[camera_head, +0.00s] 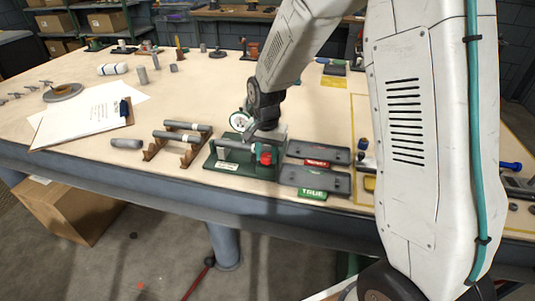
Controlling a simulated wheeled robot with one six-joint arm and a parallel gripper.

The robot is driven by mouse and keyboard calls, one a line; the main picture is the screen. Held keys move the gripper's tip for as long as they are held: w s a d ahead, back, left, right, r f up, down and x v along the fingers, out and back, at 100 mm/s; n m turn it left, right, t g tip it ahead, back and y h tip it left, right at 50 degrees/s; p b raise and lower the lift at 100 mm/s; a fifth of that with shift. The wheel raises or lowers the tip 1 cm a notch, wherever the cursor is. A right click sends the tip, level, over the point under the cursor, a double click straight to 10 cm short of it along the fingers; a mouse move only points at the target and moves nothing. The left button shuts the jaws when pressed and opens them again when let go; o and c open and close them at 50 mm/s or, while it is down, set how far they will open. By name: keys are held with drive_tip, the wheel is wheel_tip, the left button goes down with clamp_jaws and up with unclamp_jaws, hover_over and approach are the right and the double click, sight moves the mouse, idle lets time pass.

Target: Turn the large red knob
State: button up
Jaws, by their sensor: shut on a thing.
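The large red knob (265,157) is on the right end of a dark green fixture (228,172) near the table's front edge. A grey rod lies across the fixture, and a round white dial gauge (239,122) stands over it. My gripper (264,146) reaches down from above and is shut on the red knob. The fingertips are small and partly hidden here, so their exact grip is hard to make out.
Grey trays with red and green "TRUE" labels (312,194) lie close on the right. Rods on brown wooden stands (183,138) and a clipboard (82,124) are to the left. Small parts stand farther back. My arm hides part of the table's right side.

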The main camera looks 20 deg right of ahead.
sight(267, 157)
drive_tip(key=shift+d, duration=0.1)
drive_tip(key=o, duration=1)
drive_tip(key=shift+c, duration=0.2)
drive_tip(key=shift+r, duration=0.1)
drive_tip(key=shift+r, duration=0.35)
wheel_tip(267, 157, up, 7)
